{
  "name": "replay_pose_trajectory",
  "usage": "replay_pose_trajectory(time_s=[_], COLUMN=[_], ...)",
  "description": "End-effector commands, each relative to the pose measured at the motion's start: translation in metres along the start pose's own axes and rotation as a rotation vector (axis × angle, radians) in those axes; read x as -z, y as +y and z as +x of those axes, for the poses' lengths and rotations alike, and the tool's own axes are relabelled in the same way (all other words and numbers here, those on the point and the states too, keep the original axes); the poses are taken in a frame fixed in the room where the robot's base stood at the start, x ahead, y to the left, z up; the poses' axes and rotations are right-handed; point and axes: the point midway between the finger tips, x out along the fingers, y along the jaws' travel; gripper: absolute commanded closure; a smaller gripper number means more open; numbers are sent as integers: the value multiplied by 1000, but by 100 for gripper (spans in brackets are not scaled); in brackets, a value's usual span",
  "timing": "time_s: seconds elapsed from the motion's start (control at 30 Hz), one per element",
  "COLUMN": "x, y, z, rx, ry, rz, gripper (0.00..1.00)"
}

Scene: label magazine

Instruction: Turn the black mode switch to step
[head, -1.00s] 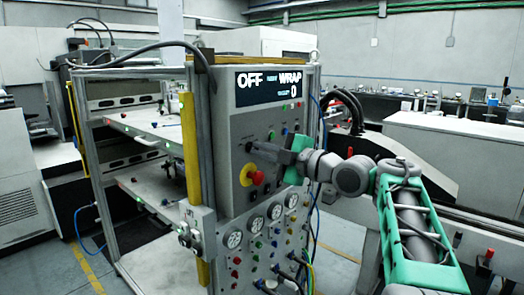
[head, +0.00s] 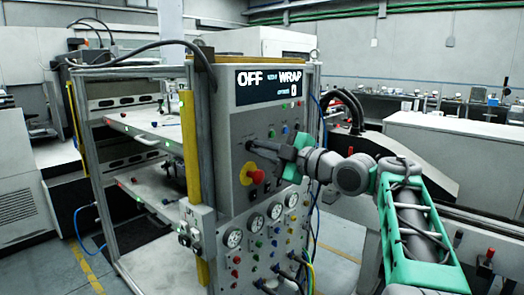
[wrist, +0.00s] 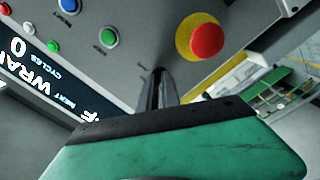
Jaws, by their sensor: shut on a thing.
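The grey control panel (head: 229,130) faces me, with a display (head: 270,86) reading OFF, WRAP and 0. My gripper (head: 259,146) reaches in from the right and is shut on the black mode switch, left of centre on the panel and above the emergency stop. The switch is mostly hidden by the fingers, and I cannot read which way it points. In the wrist view my gripper (wrist: 158,84) shows its narrow fingers close together at the panel face, beyond the green hand body.
A red emergency stop on a yellow base (head: 255,175) sits just below my fingers; it also shows in the wrist view (wrist: 204,38). Coloured buttons (head: 284,131) are up and right of the gripper. Gauges (head: 256,223) and cables are lower down.

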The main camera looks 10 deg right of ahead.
Motion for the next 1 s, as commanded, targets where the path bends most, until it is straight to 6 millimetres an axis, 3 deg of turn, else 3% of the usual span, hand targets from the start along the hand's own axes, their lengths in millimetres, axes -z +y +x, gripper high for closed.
replay_pose_trajectory(time_s=[1.0], x=[2], y=[2], z=[0], rx=[-2], ry=[0], rz=[946], gripper=[100])
